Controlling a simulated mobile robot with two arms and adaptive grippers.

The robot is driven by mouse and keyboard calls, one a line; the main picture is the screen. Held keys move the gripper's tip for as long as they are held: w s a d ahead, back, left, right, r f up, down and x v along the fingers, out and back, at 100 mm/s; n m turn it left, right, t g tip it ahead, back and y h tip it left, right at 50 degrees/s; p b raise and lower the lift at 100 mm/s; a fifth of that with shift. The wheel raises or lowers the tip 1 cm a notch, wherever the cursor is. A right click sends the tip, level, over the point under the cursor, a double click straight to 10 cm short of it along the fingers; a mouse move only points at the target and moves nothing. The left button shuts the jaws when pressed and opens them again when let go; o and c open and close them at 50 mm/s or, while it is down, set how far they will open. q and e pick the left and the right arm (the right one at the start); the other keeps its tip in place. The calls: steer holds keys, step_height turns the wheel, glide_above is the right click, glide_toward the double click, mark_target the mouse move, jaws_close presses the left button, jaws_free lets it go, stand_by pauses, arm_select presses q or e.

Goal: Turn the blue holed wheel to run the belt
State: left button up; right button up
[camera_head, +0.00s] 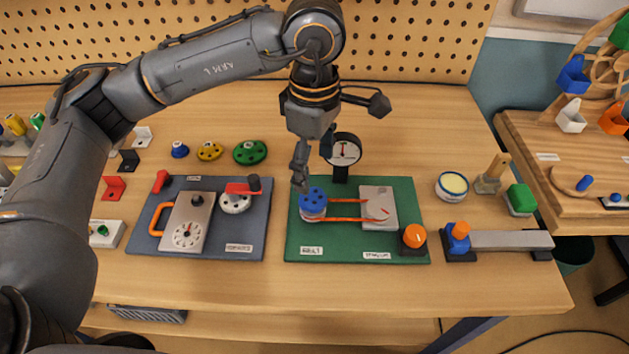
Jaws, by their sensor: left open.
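The blue holed wheel (313,198) sits at the left of the green board (345,246), on top of a pale round base. An orange belt (345,219) runs from under it to a pale round disc (379,208) on a grey plate (372,194). My left gripper (301,181) points down just above and behind the blue wheel, at its upper left edge. It is open and holds nothing that I can see. I cannot tell whether a fingertip touches the wheel. My right gripper is not in the picture.
A black-framed dial gauge (344,150) stands close behind the board, beside my gripper. An orange knob (414,236) is at the board's front right corner. A blue-grey board (208,222) with a red handle lies to the left. Bare table lies in front.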

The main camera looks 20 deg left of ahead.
arm_select(q)
steer(key=shift+r, duration=2.35)
